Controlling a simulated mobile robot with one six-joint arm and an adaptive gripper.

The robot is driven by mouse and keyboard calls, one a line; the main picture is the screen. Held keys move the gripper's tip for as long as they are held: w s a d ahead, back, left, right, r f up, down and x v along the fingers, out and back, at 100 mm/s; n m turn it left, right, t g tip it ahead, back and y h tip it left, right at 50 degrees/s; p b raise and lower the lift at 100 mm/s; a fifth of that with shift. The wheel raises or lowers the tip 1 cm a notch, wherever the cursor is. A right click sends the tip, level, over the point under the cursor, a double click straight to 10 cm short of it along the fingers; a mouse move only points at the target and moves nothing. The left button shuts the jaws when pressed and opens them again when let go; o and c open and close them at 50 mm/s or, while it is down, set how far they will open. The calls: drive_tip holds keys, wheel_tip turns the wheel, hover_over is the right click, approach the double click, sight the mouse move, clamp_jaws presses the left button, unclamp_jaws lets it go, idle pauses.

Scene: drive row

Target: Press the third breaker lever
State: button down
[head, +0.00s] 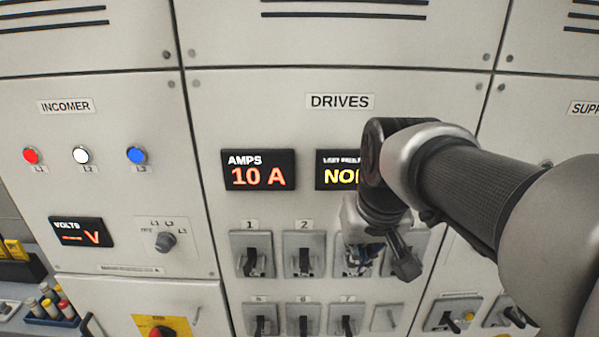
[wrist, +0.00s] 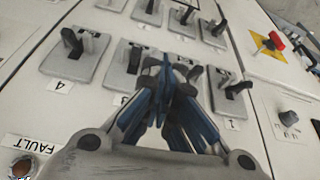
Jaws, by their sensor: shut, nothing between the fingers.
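The third breaker (wrist: 124,72) shows in the wrist view with its dark lever (wrist: 134,60), just left of my fingertips. In the head view my gripper (head: 366,262) is in front of that breaker and hides its lever and label. My gripper's blue-sided fingers (wrist: 170,75) are closed together with nothing between them. Whether the fingertips touch the third lever, I cannot tell. In the head view, breaker 1 (head: 251,256) and breaker 2 (head: 304,259) stand left of my gripper. Breaker 4 (wrist: 72,58) is at the left in the wrist view.
A lower row has breakers 5 (head: 296,318), 6 and 7 (head: 347,322), and a blank plate (head: 386,318). Above are the AMPS display (head: 258,170) and a second display (head: 337,170), partly hidden by my arm. A red rotary switch (head: 165,330) is at lower left.

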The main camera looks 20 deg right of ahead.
drive_tip(key=w+d+r+p, duration=0.4)
drive_tip(key=w+d+r, duration=0.1)
drive_tip(key=r, duration=0.1)
drive_tip(key=shift+r+m, duration=0.2)
drive_tip(key=shift+m, duration=0.2)
drive_tip(key=shift+a+f, duration=0.1)
drive_tip(key=x, duration=1)
drive_tip(key=shift+s+f, duration=0.1)
drive_tip(key=shift+f, duration=0.1)
drive_tip(key=shift+s+f, duration=0.25)
drive_tip(key=shift+f, duration=0.25)
drive_tip(key=shift+s+f, duration=0.3)
drive_tip(key=shift+f, duration=0.25)
drive_tip(key=shift+s+a+f, duration=0.1)
drive_tip(key=shift+s+f, duration=0.2)
drive_tip(key=shift+f, duration=0.25)
